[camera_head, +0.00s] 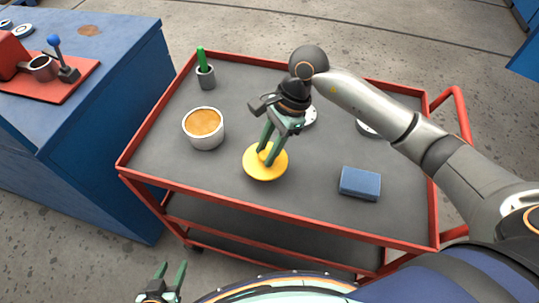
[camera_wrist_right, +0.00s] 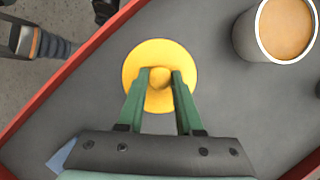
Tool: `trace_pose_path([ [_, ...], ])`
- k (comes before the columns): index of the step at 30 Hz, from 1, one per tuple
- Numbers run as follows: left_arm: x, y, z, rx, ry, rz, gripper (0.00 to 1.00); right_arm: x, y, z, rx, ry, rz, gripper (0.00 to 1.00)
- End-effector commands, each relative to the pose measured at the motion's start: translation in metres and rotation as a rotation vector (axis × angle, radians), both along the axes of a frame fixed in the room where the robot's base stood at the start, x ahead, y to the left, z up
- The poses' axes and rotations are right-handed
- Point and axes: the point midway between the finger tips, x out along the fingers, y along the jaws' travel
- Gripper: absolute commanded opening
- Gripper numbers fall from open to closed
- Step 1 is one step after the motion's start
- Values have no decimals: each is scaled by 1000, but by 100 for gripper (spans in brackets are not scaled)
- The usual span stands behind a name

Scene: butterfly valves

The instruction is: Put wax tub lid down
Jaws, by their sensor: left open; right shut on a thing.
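The wax tub lid (camera_head: 257,170) is a yellow disc with a round knob, over the front middle of the cart's top tray. My right gripper (camera_head: 267,158) comes down from above with green fingers shut on the lid's knob. In the right wrist view the lid (camera_wrist_right: 160,58) lies between and beyond the fingertips (camera_wrist_right: 160,76). I cannot tell whether its underside touches the tray. The wax tub (camera_head: 204,129), a white cup with orange-brown wax, stands uncovered to the left; it also shows in the right wrist view (camera_wrist_right: 285,32). My left gripper (camera_head: 166,280) is open and empty at the bottom, off the cart.
The red-rimmed cart (camera_head: 300,206) has a grey top. A blue block (camera_head: 360,183) lies at right, a grey cup with a green item (camera_head: 205,76) at back left. Metal discs (camera_head: 308,116) sit behind my right gripper. A blue bench (camera_head: 110,110) stands left.

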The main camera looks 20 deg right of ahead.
Motion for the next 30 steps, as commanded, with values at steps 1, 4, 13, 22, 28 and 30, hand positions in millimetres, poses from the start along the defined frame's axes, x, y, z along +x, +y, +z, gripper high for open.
trace_pose_path([
  [1,0,0,0,-1,1,1,50,2,-4,-5,-1,3,-3,0],
  [4,-1,0,3,0,2,1,50,2,-6,-19,-1,7,-1,0],
  [13,-1,0,4,0,4,2,50,4,-6,-39,-1,0,0,0],
  [22,-2,0,0,1,9,2,50,4,-6,-42,-2,0,0,39],
  [28,-2,0,1,0,9,1,50,3,-6,-42,-2,1,-1,62],
  [30,-2,0,1,0,8,1,50,3,-6,-42,-1,1,-1,65],
])
